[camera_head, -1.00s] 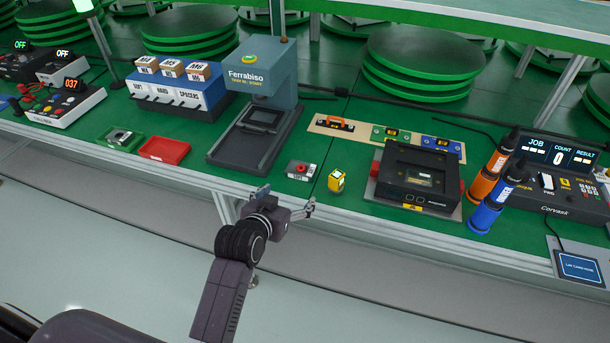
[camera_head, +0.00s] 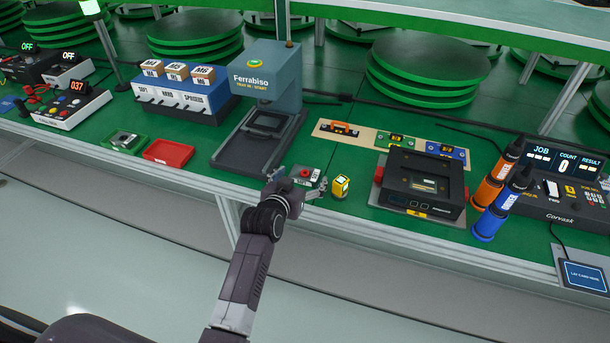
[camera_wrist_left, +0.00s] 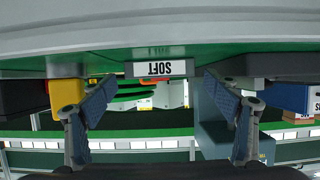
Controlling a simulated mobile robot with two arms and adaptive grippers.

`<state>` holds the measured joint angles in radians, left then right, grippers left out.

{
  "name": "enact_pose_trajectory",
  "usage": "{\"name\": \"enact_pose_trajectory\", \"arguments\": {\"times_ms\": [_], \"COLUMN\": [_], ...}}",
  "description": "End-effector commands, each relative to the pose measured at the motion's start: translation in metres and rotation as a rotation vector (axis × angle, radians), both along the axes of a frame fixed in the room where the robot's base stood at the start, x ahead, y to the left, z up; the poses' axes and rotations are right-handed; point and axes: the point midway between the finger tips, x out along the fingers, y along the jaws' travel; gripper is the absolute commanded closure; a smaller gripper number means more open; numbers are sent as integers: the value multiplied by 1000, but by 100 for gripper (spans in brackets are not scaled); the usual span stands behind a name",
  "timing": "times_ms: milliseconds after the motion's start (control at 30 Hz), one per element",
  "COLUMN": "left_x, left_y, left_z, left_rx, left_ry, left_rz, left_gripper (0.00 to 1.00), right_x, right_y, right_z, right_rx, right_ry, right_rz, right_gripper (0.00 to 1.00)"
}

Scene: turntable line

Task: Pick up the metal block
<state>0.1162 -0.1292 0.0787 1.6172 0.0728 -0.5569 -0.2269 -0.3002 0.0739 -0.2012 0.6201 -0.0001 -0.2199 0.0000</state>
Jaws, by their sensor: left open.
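A small grey block (camera_head: 305,173) with a red round top stands near the front edge of the green table; it looks like the metal block. My left gripper (camera_head: 298,185) is open at the block's near side. In the wrist view its two fingers (camera_wrist_left: 160,110) are spread to either side of the block, with gaps; I cannot tell how deep the block sits between them. Another grey metallic piece lies in the green tray (camera_head: 110,145). My right gripper is not in view.
A yellow block (camera_head: 340,187) stands close right of the grey block. The Ferrabiso press (camera_head: 262,85) is at its back left, a black device (camera_head: 420,183) farther right. A red tray (camera_head: 168,153) lies left; orange and blue bottles (camera_head: 489,220) stand right.

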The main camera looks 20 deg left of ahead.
Motion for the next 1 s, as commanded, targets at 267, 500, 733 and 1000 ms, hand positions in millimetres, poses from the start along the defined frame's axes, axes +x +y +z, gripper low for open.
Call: {"name": "enact_pose_trajectory", "arguments": {"times_ms": [267,500,733,1000], "left_x": [14,14,14,14], "left_y": [0,0,0,0], "left_z": [-6,-6,-6,-5], "left_rx": [-1,-1,-1,-1], "left_ry": [0,0,0,-2], "left_rz": [2,1,1,1], "left_gripper": [19,27,52,69], "right_x": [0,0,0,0], "right_y": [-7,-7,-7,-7], "right_z": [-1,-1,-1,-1], "right_rx": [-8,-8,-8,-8], "right_ry": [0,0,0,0], "right_rz": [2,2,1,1], "right_gripper": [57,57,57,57]}}
